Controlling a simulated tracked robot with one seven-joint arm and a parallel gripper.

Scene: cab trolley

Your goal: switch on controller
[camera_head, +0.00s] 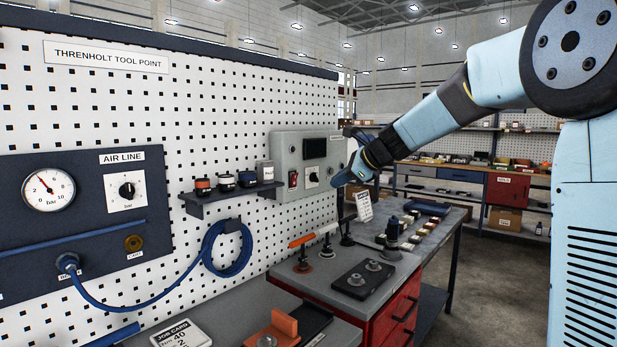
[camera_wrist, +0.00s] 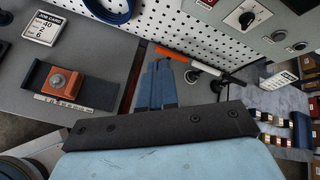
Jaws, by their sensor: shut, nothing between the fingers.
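The controller is a grey box (camera_head: 285,150) on the pegboard. On its front are a dark display (camera_head: 315,148), a red switch (camera_head: 293,180) and a round black knob on a white plate (camera_head: 313,178). The switch's position is too small to read. In the wrist view, the box (camera_wrist: 280,38) is at the upper right with its knob (camera_wrist: 246,19); part of the red switch shows at the top edge. My gripper (camera_head: 338,181) is just right of the box in the head view, apparently in front of it. Its blue fingers (camera_wrist: 160,68) are together and empty.
A small shelf (camera_head: 230,198) with several pots juts out left of the controller. Below stand orange- and white-handled tools (camera_head: 302,242) on the red cabinet (camera_head: 400,305). A blue hose (camera_head: 212,262) hangs on the pegboard. The air line panel (camera_head: 75,185) is at far left.

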